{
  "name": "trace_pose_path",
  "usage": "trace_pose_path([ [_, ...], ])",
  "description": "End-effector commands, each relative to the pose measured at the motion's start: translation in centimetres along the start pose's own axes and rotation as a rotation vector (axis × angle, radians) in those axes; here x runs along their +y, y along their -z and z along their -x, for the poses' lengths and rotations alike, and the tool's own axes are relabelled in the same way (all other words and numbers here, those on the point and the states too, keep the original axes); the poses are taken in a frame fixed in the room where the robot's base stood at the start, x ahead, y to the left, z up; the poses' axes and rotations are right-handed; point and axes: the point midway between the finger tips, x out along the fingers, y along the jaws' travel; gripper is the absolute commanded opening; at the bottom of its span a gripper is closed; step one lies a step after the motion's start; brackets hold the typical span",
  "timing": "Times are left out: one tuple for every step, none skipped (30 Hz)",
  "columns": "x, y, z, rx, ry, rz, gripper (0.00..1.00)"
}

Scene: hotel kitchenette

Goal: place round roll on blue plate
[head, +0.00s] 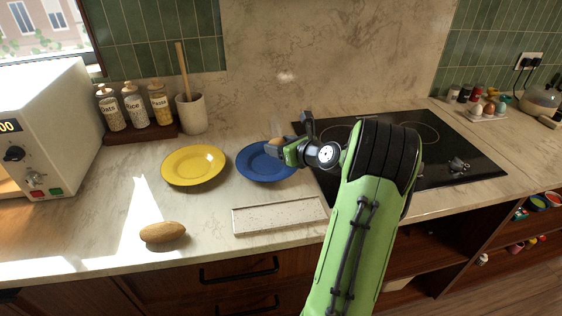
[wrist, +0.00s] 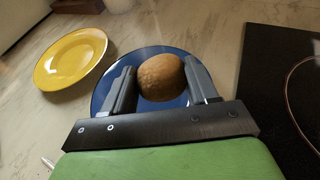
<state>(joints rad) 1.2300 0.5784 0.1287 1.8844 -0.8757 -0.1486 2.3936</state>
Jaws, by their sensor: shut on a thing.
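The round roll (wrist: 162,77) is brown and sits between the two fingers of my gripper (wrist: 164,84), which is shut on it. The blue plate (head: 256,168) lies on the counter right of the yellow plate, and my gripper (head: 291,143) is over its right part in the head view. In the wrist view the blue plate (wrist: 180,55) shows behind and around the roll. The roll is mostly hidden by my gripper in the head view. I cannot tell whether the roll touches the plate.
A yellow plate (head: 194,166) lies to the left. A long brown roll (head: 162,233) lies near the front edge. A speckled white board (head: 279,216) lies in front of the blue plate. A black cooktop (head: 456,157) is to the right. A utensil crock (head: 192,113) stands behind.

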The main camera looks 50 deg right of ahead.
Motion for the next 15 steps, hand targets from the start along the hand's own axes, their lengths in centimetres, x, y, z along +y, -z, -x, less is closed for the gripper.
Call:
trace_pose_path([
  [0.0, 1.2, -0.4, 0.000, 0.000, -0.001, 0.23],
  [0.0, 1.9, -0.7, 0.000, 0.000, -0.002, 0.23],
  [0.0, 2.8, -1.0, 0.001, -0.001, -0.003, 0.23],
  [0.0, 3.3, -1.2, 0.001, -0.001, -0.002, 0.23],
  [0.0, 3.8, -1.4, 0.001, -0.001, -0.002, 0.23],
  [0.0, 4.0, -1.5, 0.000, 0.000, -0.001, 0.23],
  [0.0, 4.0, -1.5, -0.001, 0.001, 0.000, 0.23],
  [0.0, 3.9, -1.4, -0.001, 0.001, 0.001, 0.23],
  [0.0, 3.8, -1.4, -0.001, 0.001, 0.001, 0.23],
  [0.0, 3.7, -1.4, -0.001, 0.001, 0.001, 0.23],
  [0.0, 3.7, -1.4, -0.001, 0.001, 0.001, 0.23],
  [0.0, 3.7, -1.4, -0.001, 0.001, 0.001, 0.23],
  [0.0, 3.8, -1.4, -0.001, 0.001, 0.001, 0.23],
  [0.0, 3.9, -1.4, 0.000, 0.001, 0.001, 0.23],
  [0.0, 4.0, -1.5, 0.000, 0.001, 0.001, 0.23],
])
